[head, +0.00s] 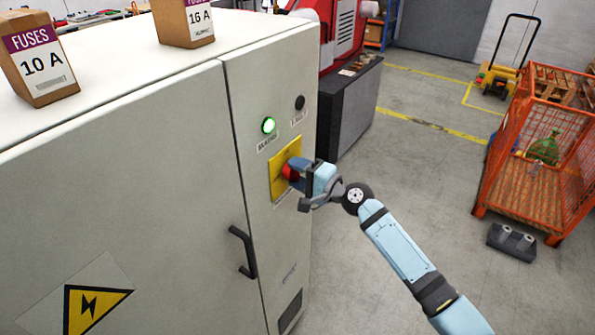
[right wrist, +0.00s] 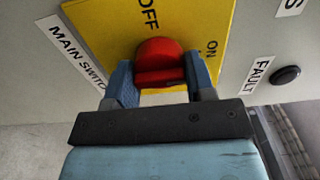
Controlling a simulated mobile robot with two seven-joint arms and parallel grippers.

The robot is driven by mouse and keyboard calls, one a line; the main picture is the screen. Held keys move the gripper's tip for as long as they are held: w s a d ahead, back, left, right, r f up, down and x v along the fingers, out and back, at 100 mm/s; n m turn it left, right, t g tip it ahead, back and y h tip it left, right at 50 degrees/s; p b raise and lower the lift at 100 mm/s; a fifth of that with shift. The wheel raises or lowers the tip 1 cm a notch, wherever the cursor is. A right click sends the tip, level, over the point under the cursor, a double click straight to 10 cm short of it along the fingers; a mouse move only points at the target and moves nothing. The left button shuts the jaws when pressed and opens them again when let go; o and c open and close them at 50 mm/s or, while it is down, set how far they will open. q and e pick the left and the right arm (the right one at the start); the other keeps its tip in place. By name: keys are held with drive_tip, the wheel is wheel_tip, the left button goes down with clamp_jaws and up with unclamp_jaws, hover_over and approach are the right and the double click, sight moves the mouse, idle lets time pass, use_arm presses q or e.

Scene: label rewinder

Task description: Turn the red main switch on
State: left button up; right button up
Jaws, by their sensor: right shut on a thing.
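The red main switch (right wrist: 160,64) sits on a yellow plate (right wrist: 100,30) marked OFF and ON, on the front of the grey cabinet. In the right wrist view the two fingers of my right gripper (right wrist: 160,82) are on both sides of the red knob, shut on it. The knob's exact pointing direction is hard to tell. In the head view the red switch (head: 287,172) is partly hidden by my right gripper (head: 295,175), and the yellow plate (head: 285,158) shows behind it. My left gripper is not in view.
The cabinet (head: 150,150) has a black door handle (head: 243,251). Fuse boxes (head: 40,62) stand on top. An orange cage cart (head: 520,180) is at the right.

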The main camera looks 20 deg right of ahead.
idle(0.4)
drive_tip(key=o, duration=0.9)
drive_tip(key=b+v, duration=0.3)
drive_tip(key=v, duration=1.1)
drive_tip(key=shift+w, duration=0.1)
drive_tip(key=shift+f, duration=0.1)
